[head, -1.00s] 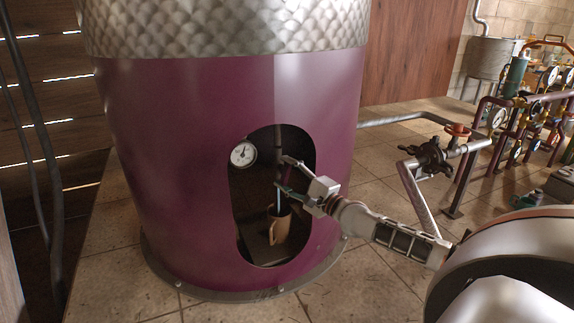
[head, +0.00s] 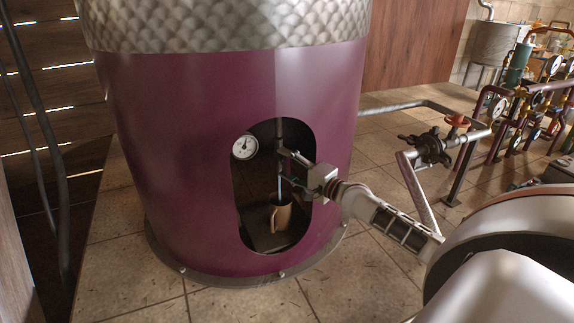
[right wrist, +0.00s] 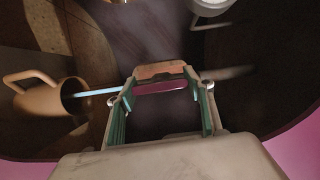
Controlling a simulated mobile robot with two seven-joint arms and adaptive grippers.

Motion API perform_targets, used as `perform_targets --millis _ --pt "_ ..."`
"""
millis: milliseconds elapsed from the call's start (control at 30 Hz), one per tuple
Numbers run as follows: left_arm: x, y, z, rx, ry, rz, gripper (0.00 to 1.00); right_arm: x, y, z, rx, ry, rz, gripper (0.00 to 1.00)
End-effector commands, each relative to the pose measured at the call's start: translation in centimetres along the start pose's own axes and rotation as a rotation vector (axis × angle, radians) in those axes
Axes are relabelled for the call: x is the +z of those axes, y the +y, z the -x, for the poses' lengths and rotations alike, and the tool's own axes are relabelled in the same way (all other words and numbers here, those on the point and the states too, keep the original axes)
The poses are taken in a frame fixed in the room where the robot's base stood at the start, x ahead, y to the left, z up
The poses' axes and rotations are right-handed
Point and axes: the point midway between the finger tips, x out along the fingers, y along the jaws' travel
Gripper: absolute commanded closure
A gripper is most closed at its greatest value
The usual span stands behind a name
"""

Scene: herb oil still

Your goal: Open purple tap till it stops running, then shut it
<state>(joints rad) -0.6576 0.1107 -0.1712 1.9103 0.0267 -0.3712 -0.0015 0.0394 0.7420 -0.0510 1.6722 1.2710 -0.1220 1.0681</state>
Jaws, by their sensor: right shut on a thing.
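The purple still (head: 190,150) has an oval opening low in its wall. My right gripper (head: 284,168) reaches into this opening. In the right wrist view, a purple piece of the tap (right wrist: 162,88) lies between the fingertips, and the gripper (right wrist: 160,92) is shut on it. Most of the tap is hidden by the fingers. A thin pale-blue stream (right wrist: 97,92) runs into a tan mug (right wrist: 40,98). The mug (head: 281,218) stands upright below the tap inside the opening. Its fill level cannot be seen. My left gripper is not in view.
A round gauge (head: 244,147) sits at the opening's upper left. A dark valve (head: 432,148) and pipework with gauges stand at the right. Tiled floor (head: 135,265) is clear in front of the still.

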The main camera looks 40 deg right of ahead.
Motion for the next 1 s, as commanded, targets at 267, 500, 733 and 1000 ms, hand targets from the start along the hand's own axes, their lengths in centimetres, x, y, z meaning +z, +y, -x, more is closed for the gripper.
perform_targets --millis 267,500,733,1000 --pt "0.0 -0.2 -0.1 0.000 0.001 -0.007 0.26 0.1 0.1 0.0 0.003 -0.001 0.004 0.40" --pt "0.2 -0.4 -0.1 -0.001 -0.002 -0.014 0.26 0.0 0.1 0.1 0.001 -0.001 0.002 0.40" --pt "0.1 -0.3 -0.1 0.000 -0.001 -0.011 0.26 0.0 0.2 2.0 0.003 -0.001 0.003 0.40" --pt "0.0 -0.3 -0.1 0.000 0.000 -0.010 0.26 0.1 0.2 6.1 0.006 -0.002 0.004 0.40"
